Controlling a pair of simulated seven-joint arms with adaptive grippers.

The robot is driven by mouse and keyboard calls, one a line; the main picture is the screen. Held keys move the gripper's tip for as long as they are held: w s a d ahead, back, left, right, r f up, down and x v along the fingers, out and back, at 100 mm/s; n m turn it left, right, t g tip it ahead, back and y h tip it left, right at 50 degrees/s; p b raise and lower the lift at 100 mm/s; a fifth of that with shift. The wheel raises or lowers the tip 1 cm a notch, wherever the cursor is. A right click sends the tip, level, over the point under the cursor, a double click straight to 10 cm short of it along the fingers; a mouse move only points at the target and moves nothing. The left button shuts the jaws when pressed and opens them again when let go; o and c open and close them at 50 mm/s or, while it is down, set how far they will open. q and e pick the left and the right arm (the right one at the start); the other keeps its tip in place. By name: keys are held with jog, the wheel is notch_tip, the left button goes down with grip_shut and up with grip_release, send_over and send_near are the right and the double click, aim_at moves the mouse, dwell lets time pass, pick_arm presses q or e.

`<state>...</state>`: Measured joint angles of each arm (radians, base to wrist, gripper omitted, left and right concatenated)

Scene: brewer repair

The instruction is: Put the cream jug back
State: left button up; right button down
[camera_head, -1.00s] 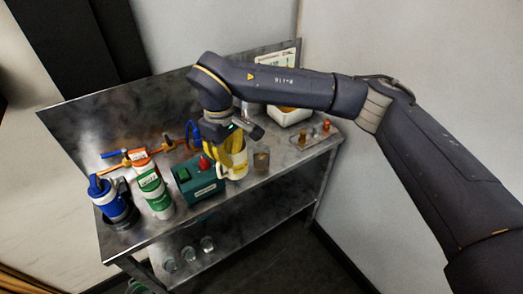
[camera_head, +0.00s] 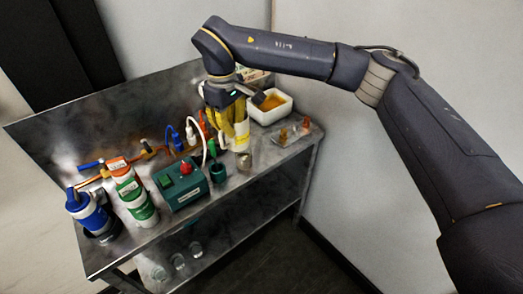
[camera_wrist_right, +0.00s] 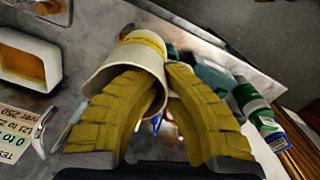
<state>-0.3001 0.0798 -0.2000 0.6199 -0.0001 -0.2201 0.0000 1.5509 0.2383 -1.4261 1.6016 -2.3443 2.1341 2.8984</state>
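The cream jug (camera_head: 241,145) is a pale cylinder with a yellow band, near the back right of the steel bench. It also shows in the right wrist view (camera_wrist_right: 133,62), with its open mouth toward the camera. My right gripper (camera_head: 233,132) has yellow ribbed fingers and comes down on the jug from above. In the wrist view one finger reaches inside the mouth and the other lies along the outside, so the wall is pinched between them. I cannot tell whether the jug's base touches the bench. My left gripper is not in view.
A white tub (camera_head: 271,108) with amber contents stands behind the jug, to the right. A small metal cup (camera_head: 245,160) and a dark green cup (camera_head: 218,173) stand in front. The green box (camera_head: 181,188), canister (camera_head: 132,193) and blue bottle (camera_head: 91,212) fill the left.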

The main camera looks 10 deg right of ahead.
jog(key=w+d+r+n, duration=0.2)
jog(key=w+d+n, duration=0.3)
jog(key=d+n, duration=0.15)
jog(key=w+d+r+n, duration=0.3)
jog(key=w+d+n, duration=0.3)
jog(key=n, duration=0.2)
notch_tip(320, 180, down, 20)
jog(key=shift+s+a+r, duration=0.1)
jog(key=shift+r, duration=0.15)
dwell(0.5)
jog(key=shift+f, duration=0.1)
jog(key=c, duration=2.1)
grip_release()
jog(key=o, duration=0.5)
